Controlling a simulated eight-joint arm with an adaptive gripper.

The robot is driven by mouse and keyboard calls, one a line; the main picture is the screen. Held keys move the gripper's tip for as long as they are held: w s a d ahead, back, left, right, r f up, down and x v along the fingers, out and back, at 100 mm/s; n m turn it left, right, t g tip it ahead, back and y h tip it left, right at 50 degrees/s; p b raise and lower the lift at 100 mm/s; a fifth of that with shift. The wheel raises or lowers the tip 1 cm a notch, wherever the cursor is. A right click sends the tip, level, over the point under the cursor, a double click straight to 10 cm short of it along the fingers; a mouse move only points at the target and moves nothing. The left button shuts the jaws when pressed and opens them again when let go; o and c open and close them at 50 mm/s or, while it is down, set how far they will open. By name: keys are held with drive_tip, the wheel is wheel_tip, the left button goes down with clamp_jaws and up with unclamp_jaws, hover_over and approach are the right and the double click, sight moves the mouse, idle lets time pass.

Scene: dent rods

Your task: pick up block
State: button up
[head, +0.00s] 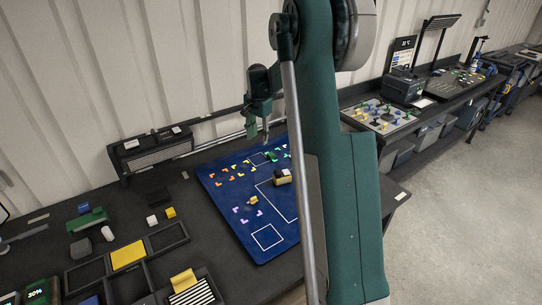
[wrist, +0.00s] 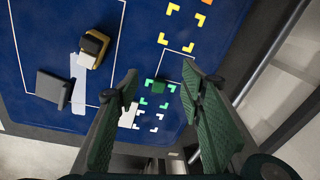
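My gripper (wrist: 162,72) is open and empty, its two dark green fingers spread wide. In the head view my gripper (head: 258,130) hangs above the far part of the blue mat (head: 235,225). A yellow and black block (wrist: 92,48) sits left of the fingers, also seen in the head view (head: 282,177). A dark grey block (wrist: 54,88) lies further left. A white piece (wrist: 128,117) is partly hidden by the left finger.
The mat carries orange, yellow, green and purple corner marks and white outlines. A small yellow piece (head: 253,201) lies near its middle. Left on the table are a yellow block (head: 170,212), a white block (head: 152,221) and black trays (head: 168,238). A wall-side rack (head: 150,152) stands behind.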

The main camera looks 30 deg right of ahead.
sight(269, 155)
drive_tip(key=w+d+f+m, duration=0.1)
drive_tip(key=d+f, duration=0.1)
drive_tip(key=w+d+f+p, duration=0.1)
drive_tip(key=d+f, duration=0.2)
drive_tip(key=w+d+f+m+g+p, duration=0.1)
drive_tip(key=d+f, duration=0.2)
drive_tip(key=shift+w+d+f+m, duration=0.15)
drive_tip(key=shift+w+d+m, duration=0.05)
drive_tip(key=shift+w+m, duration=0.1)
drive_tip(key=shift+f, duration=0.15)
drive_tip(key=shift+f, duration=1.15)
drive_tip(key=shift+f, duration=0.15)
drive_tip(key=shift+w+f, duration=0.2)
drive_tip(key=shift+f, duration=2.3)
drive_tip(key=c, duration=0.9)
